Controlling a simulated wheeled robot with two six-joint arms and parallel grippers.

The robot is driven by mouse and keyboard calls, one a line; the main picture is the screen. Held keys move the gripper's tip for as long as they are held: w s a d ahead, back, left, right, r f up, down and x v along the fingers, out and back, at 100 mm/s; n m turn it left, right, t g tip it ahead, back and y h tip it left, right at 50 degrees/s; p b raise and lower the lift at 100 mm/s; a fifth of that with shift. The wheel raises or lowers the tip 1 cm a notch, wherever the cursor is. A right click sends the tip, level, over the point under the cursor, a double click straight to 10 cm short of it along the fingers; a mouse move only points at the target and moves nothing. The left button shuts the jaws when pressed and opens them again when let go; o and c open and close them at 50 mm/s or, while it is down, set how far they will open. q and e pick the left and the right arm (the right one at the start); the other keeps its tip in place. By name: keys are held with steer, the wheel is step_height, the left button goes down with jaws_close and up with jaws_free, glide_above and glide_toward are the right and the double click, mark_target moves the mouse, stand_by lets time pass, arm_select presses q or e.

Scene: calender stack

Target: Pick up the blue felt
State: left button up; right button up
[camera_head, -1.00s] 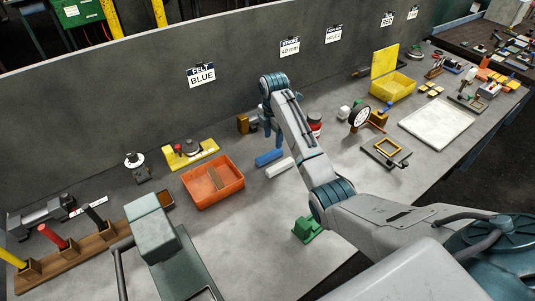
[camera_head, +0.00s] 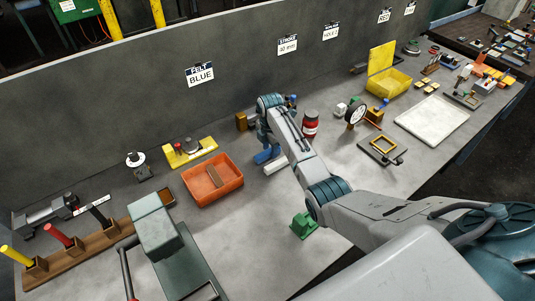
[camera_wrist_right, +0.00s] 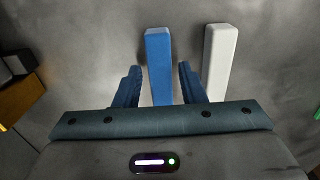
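The blue felt is a long blue block lying on the grey bench; it shows in the head view (camera_head: 262,158) and in the right wrist view (camera_wrist_right: 159,62). My right gripper (camera_head: 264,143) is low over it, pointing down. In the wrist view my right gripper (camera_wrist_right: 159,85) is open, with one finger on each side of the felt and a gap on both sides. A white block (camera_wrist_right: 220,58) lies just right of the right finger; it also shows in the head view (camera_head: 276,166). My left gripper is not in view.
An orange tray (camera_head: 213,195) with a brown piece stands left of the felt. A red-and-white can (camera_head: 310,124) stands to the right behind my arm. A grey wall with a "FELT BLUE" sign (camera_head: 200,75) runs behind. A green block (camera_head: 303,226) sits nearer the front.

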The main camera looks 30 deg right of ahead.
jaws_close()
steer(key=shift+r, duration=0.1)
